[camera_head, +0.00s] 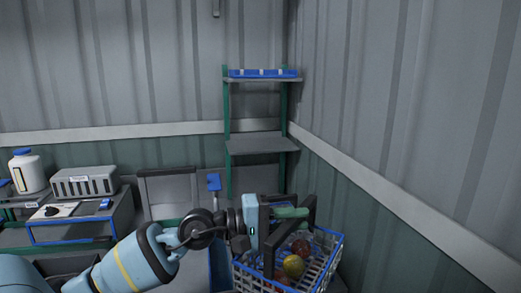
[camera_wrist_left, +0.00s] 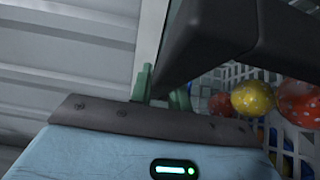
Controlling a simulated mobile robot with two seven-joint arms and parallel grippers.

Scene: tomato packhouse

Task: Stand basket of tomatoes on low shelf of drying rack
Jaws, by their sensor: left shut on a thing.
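A white lattice basket (camera_head: 325,262) with a blue rim hangs at the bottom centre-right of the head view. It holds tomatoes, a yellow one (camera_head: 293,265) and red ones, which also show in the wrist view (camera_wrist_left: 252,98). My left gripper (camera_head: 288,222) is shut on the basket's green handle (camera_head: 291,212), above the tomatoes. The drying rack (camera_head: 227,110) has green posts and grey shelves and stands in the corner behind. Its upper shelf and a grey shelf (camera_head: 262,145) below it show; anything lower is hidden by my arm and the basket. My right gripper is out of view.
A blue tray (camera_head: 262,73) lies on the rack's top shelf. At left, a bench (camera_head: 75,231) carries a grey box (camera_head: 85,182) and a white jar (camera_head: 28,172) with a blue lid. A corrugated wall (camera_head: 420,120) runs close along the right.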

